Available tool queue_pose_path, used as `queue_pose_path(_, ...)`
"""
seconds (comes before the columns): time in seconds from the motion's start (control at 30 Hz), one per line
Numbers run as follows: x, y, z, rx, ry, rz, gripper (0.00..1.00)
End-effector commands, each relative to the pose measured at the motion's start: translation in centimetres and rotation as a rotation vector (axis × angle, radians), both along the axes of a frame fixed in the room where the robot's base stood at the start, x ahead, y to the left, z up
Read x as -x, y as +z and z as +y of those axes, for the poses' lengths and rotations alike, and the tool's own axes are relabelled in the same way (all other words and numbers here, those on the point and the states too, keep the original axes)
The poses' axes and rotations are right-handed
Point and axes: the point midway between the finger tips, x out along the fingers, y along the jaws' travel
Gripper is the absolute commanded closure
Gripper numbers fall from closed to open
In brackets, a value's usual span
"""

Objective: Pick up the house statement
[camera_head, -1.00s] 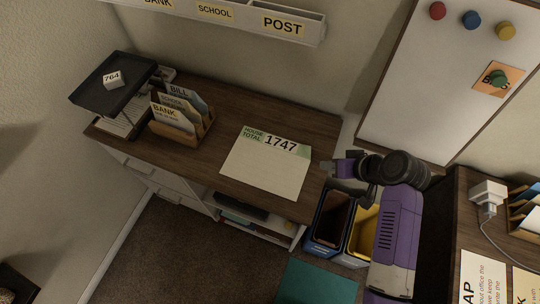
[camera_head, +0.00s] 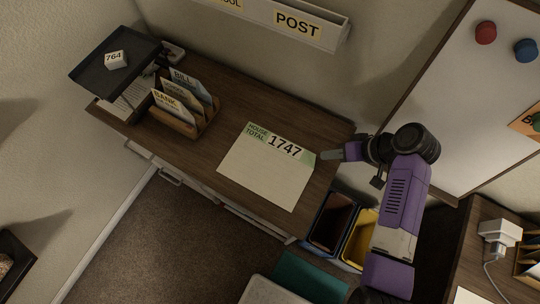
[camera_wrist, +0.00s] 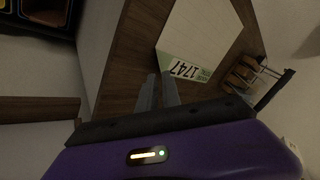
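The house statement, a cream sheet with a green strip reading "HOUSE TOTAL 1747" (camera_head: 262,172), lies flat on the wooden desk in the head view. It also shows in the wrist view (camera_wrist: 205,32), with its printed strip nearest the fingers. My gripper (camera_head: 325,155) is just off the sheet's upper right corner in the head view, apparently above the desk. In the wrist view my two grey fingers (camera_wrist: 160,76) stand a little apart with nothing between them. They point toward the sheet; whether they touch the desk I cannot tell.
A wooden sorter (camera_head: 206,125) with BILL and BANK papers stands on the desk's left part, beside a black tray (camera_head: 95,72) bearing a 764 block (camera_head: 116,59). Blue (camera_head: 322,240) and yellow (camera_head: 357,246) bins stand off the desk's right end. A POST shelf (camera_head: 335,40) hangs above.

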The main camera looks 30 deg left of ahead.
Motion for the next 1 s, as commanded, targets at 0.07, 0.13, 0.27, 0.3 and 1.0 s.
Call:
queue_pose_path(0.07,0.1,-0.5,0.5,0.001,0.000,0.001,0.92)
queue_pose_path(0.13,0.1,-1.1,1.1,0.000,0.001,0.002,0.92)
queue_pose_path(0.27,0.2,-2.7,2.3,0.001,0.002,0.001,0.92)
queue_pose_path(0.3,0.2,-3.2,2.6,0.000,0.001,0.002,0.92)
queue_pose_path(1.0,0.1,-4.3,3.2,0.001,-0.001,-0.002,1.00)
